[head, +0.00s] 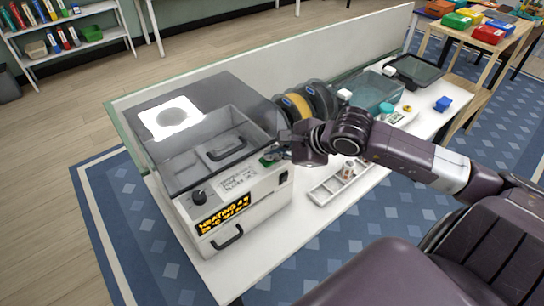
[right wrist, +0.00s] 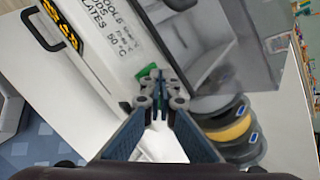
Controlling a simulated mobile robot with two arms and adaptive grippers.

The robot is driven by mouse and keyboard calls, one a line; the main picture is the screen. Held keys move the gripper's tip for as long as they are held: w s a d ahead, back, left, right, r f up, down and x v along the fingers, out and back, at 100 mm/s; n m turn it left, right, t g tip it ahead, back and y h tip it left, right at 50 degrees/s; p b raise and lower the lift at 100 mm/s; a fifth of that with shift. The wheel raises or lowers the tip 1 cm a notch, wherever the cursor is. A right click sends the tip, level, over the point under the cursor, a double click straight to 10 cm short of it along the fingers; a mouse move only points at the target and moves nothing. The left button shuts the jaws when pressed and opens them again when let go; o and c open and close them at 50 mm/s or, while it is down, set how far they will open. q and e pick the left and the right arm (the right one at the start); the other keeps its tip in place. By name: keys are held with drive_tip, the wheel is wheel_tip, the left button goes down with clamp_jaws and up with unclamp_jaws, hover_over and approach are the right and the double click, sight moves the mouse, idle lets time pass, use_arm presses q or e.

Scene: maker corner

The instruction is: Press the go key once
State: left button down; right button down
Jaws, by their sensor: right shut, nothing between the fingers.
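The machine (head: 255,190) stands at the left end of the white table, with a clear smoky lid and a lit orange display (head: 222,215) that reads "HEATING" and more text I cannot fully read. A green key (head: 268,160), which I take to be the go key, is on its front panel at the upper right. My right gripper (head: 284,152) is shut and empty, with its tips right at the green key. In the right wrist view the green key (right wrist: 147,70) shows just beside the closed fingertips (right wrist: 158,76); I cannot tell whether they touch. My left gripper is not in view.
A black knob (head: 198,196), a printed label and a dark switch are on the same panel. Filament spools (head: 300,104) stand behind my right gripper. A white compartment tray (head: 330,188) with a small bottle lies in front. Clear table shows near the front edge.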

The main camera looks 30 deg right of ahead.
sight(273, 162)
drive_tip(key=shift+r, duration=0.1)
drive_tip(key=shift+r+p, duration=1)
drive_tip(key=shift+r, duration=2)
